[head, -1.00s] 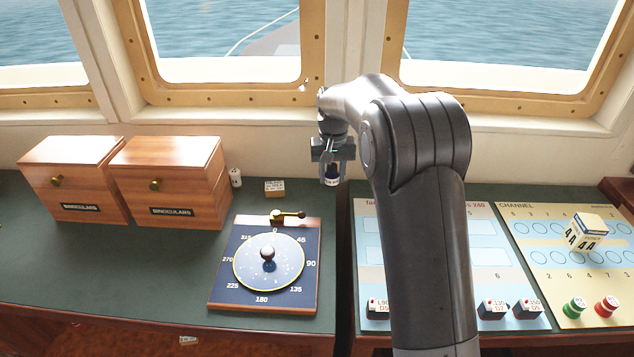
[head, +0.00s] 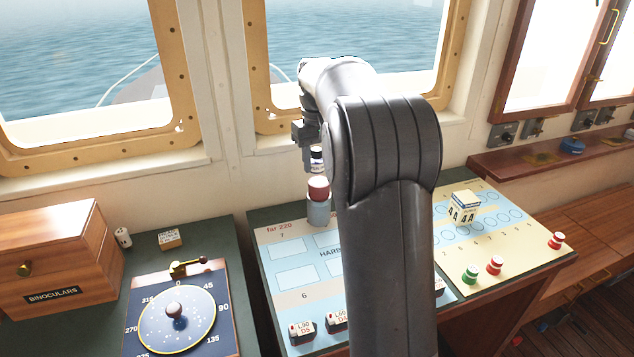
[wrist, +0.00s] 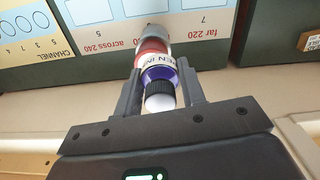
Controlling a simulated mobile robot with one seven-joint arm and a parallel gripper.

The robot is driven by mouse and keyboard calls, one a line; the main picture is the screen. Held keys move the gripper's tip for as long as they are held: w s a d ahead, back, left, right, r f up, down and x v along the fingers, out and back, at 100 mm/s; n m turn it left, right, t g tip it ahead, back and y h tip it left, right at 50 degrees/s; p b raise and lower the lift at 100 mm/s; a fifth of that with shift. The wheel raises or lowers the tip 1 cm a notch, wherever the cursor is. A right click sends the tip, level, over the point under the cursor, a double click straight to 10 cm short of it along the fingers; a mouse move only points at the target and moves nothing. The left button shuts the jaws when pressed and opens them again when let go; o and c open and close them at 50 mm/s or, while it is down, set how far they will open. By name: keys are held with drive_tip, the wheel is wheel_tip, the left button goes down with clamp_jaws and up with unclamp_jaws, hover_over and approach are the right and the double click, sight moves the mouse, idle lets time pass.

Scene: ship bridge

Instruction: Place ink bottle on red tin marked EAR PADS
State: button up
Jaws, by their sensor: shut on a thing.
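My gripper (head: 312,165) is shut on a small ink bottle (head: 317,155) with a dark purple body and a pale label. In the wrist view the ink bottle (wrist: 163,75) sits between the fingers (wrist: 160,90), its white cap toward the camera. A round red tin (head: 318,188) sits on top of a grey cylinder (head: 318,211) at the back of the chart panel. The bottle is just above the red tin, with a small gap in the head view. The red tin (wrist: 150,47) also shows beyond the bottle in the wrist view.
A chart panel (head: 287,251) with small labelled blocks lies below, partly hidden by my arm. A compass dial board (head: 200,310) and a binoculars box (head: 60,260) stand left. A cream block (head: 464,207) and green and red pieces are on the right panel.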

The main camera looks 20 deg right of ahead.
drive_tip(key=s+d+r, duration=0.4)
drive_tip(key=d+r, duration=0.2)
drive_tip(key=d, duration=0.4)
hover_over(319, 181)
wheel_tip(319, 181, down, 7)
drive_tip(key=shift+s+d+f, duration=0.1)
drive_tip(key=shift+f, duration=1.95)
drive_tip(key=shift+f, duration=0.2)
drive_tip(key=o, duration=1)
